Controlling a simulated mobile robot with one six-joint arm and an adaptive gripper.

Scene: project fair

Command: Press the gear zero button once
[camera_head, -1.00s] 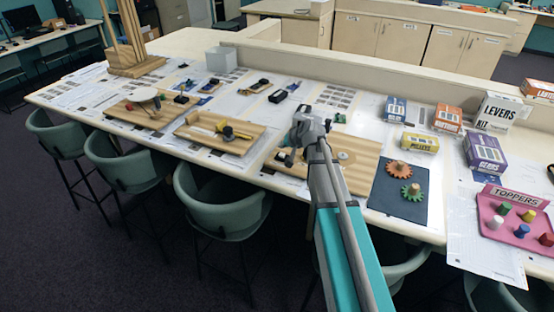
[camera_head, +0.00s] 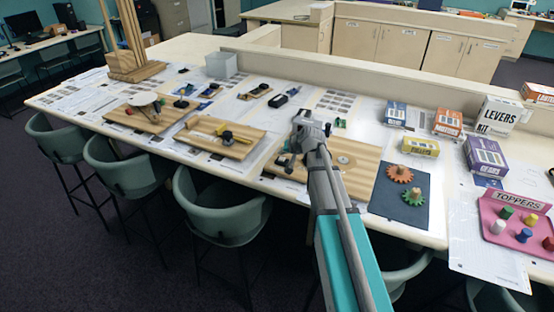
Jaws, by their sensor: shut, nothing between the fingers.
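My gripper (camera_head: 287,161) hangs over the left part of a wooden board (camera_head: 356,164) near the table's front edge. Its fingers are small and dark in this view; they look shut and hold nothing. I cannot tell whether the fingertips touch the board. No button marked gear zero can be made out; the gripper and arm cover part of the board. An orange gear (camera_head: 399,173) and a green gear (camera_head: 413,194) sit on a dark blue mat (camera_head: 387,204) to the right of the board.
Left of my gripper are a wooden tray (camera_head: 246,148) and another board (camera_head: 132,119) with parts. Boxes, including a yellow one (camera_head: 420,146) and a purple one (camera_head: 486,155), stand at right. A pink toppers tray (camera_head: 511,238) is far right. Green chairs (camera_head: 221,208) line the front.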

